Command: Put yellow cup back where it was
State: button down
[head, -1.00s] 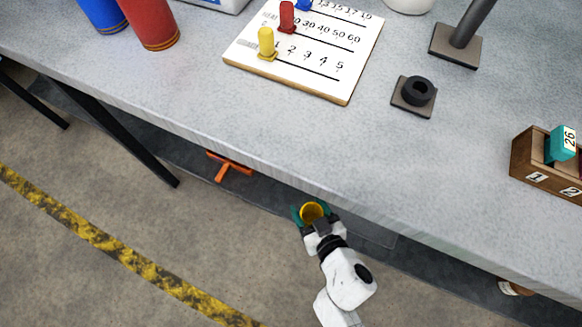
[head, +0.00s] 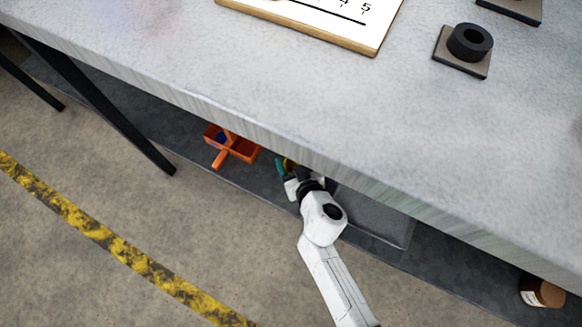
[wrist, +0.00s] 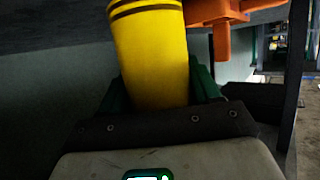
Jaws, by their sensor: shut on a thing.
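The yellow cup (wrist: 150,60) is upright in the wrist view, with dark bands near its rim. My gripper (wrist: 160,92) is shut on it, with green fingers on both sides of the cup. In the head view my gripper (head: 285,172) reaches under the table's front edge, above the lower shelf. Only a sliver of the cup shows there, since the tabletop and my wrist hide most of it. I cannot tell if the cup's base touches the shelf.
An orange caddy with a handle (head: 231,148) sits on the lower shelf (head: 190,140), just left of my gripper; something blue is in it. A grey tray (head: 375,222) lies to the right. The tabletop (head: 300,95) overhangs. A brown jar (head: 541,292) stands far right.

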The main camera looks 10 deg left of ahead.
aim_at(291, 166)
jog(key=shift+w+a+f+b, duration=0.15)
jog(key=shift+w+f+b, duration=0.05)
jog(key=shift+f+b, duration=0.15)
jog(key=f+b, duration=0.3)
jog(key=shift+w+a+f, duration=0.1)
jog(key=shift+w+f, duration=0.05)
jog(key=shift+w, duration=0.05)
jog(key=shift+f+b, duration=0.2)
jog(key=shift+b, duration=0.15)
jog(key=shift+c, duration=1.1)
grip_release()
